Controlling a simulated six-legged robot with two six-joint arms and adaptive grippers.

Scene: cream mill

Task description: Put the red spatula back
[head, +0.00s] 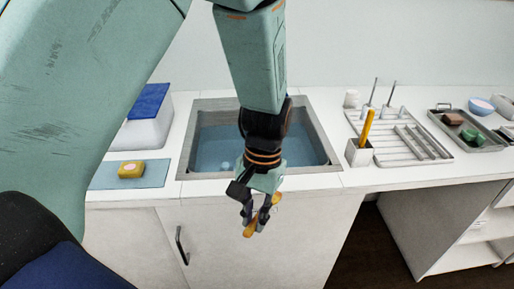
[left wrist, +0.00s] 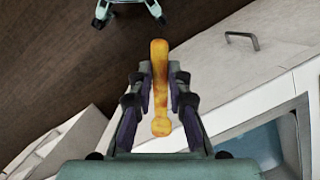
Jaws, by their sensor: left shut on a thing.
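My left gripper (head: 256,212) hangs in front of the counter's front edge, below the sink. It is shut on a yellow-orange, stick-like thing (head: 248,231), which lies slanted between the fingers. In the left wrist view the same thing (left wrist: 159,55) shows between the two dark fingers, with a rounded lower end. I see no red on it, and cannot tell whether it is the spatula. A small pale holder (head: 359,154) right of the sink has another yellow-orange handle (head: 367,127) standing in it, tilted slightly.
The sink (head: 187,150) holds water. A yellow sponge (head: 131,170) lies on a blue mat (head: 100,178) to its left. A drying rack (head: 438,153) and a grey tray (head: 491,148) with several things are to the right. A cabinet handle (head: 181,245) sticks out below.

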